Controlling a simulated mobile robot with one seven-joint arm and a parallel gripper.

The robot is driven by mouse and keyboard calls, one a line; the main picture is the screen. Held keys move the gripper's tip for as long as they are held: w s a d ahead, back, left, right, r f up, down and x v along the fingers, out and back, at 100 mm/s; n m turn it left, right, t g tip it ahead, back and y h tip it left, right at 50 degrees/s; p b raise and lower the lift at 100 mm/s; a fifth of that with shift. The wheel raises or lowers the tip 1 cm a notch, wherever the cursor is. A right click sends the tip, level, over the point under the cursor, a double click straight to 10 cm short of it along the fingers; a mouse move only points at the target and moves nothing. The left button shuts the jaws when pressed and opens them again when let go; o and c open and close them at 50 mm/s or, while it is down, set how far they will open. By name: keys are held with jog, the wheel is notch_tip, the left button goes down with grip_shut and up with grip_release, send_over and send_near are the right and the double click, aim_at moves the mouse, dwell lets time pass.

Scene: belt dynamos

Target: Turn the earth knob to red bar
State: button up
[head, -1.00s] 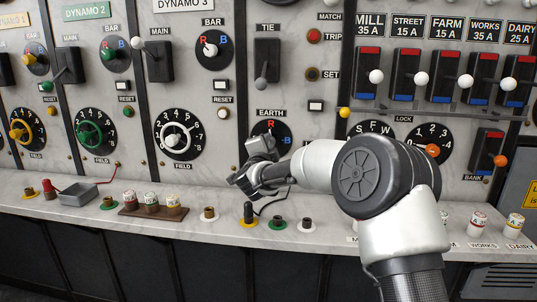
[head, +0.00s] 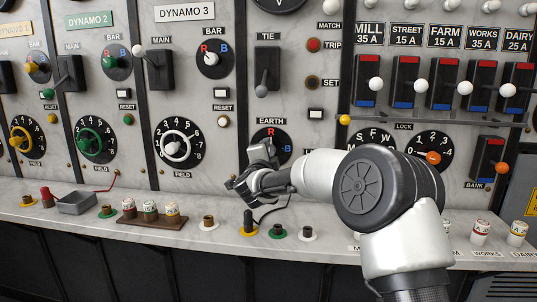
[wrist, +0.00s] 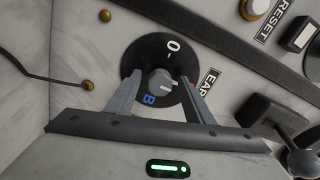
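The earth dial (head: 283,142) is a black disc with a red R and a blue B, under the EARTH label on the grey panel in the head view. My gripper (head: 262,152) is in front of it and hides its lower left part and its knob. In the wrist view the small grey earth knob (wrist: 162,82) shows on its black dial (wrist: 150,52), with 0 and B readable. My gripper (wrist: 160,78) is open, one finger on each side of the knob, with gaps visible. The right finger partly covers the red marking. The knob's exact pointing is hard to tell.
A tie lever (head: 263,80) stands above the earth dial. A white field knob (head: 178,147) is to its left and a lock dial (head: 375,145) to its right. A sloping ledge (head: 120,235) below carries sockets, plugs and a black cable.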

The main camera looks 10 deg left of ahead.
jog(key=s+p, duration=0.1)
jog(key=s, duration=1.6)
jog(key=shift+s+a, duration=0.25)
jog(key=shift+a, duration=0.05)
